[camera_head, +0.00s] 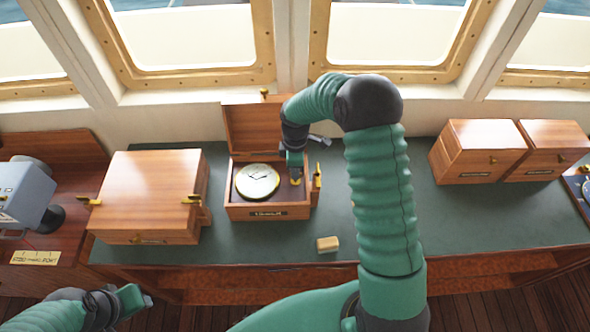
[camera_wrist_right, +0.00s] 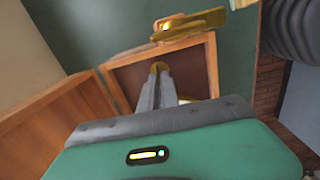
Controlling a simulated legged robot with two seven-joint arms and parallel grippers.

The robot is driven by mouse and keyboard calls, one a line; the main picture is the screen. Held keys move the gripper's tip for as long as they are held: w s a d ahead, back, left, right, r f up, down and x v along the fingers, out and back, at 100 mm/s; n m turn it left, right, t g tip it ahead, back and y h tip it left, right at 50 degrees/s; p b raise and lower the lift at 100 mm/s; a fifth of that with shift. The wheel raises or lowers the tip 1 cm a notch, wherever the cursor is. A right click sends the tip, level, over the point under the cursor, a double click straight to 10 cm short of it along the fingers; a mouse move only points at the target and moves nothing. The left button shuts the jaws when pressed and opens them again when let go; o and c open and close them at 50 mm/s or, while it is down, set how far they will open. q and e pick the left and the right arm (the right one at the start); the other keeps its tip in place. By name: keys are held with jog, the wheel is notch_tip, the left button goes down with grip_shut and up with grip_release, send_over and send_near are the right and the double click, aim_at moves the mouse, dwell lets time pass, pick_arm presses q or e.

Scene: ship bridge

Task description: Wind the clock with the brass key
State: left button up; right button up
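The clock (camera_head: 257,182), with a pale round dial and brass rim, lies face up in an open wooden box (camera_head: 245,211) at the middle of the counter. A small brass piece (camera_head: 296,181), apparently the key, is in the right part of the box. My right gripper (camera_head: 295,170) points down into that part, right of the dial. In the wrist view the brass piece (camera_wrist_right: 157,67) shows at the tips of the close-set grey fingers (camera_wrist_right: 160,88); whether they clamp it is unclear. My left gripper (camera_head: 140,298) is low at left, away from the box, its opening unclear.
A closed wooden box (camera_head: 150,190) with brass fittings stands left of the clock box. More closed boxes (camera_head: 478,155) stand at the right. A small pale block (camera_head: 328,244) lies near the front edge of the green counter top (camera_head: 255,247). The raised lid (camera_head: 254,130) stands behind the clock.

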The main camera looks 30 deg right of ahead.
jog(key=o, duration=0.5)
jog(key=shift+w+d, duration=0.1)
jog(key=shift+c, duration=0.2)
notch_tip(320, 180, up, 17)
jog(key=b, duration=0.2)
jog(key=shift+b, duration=0.4)
jog(key=shift+f, duration=0.15)
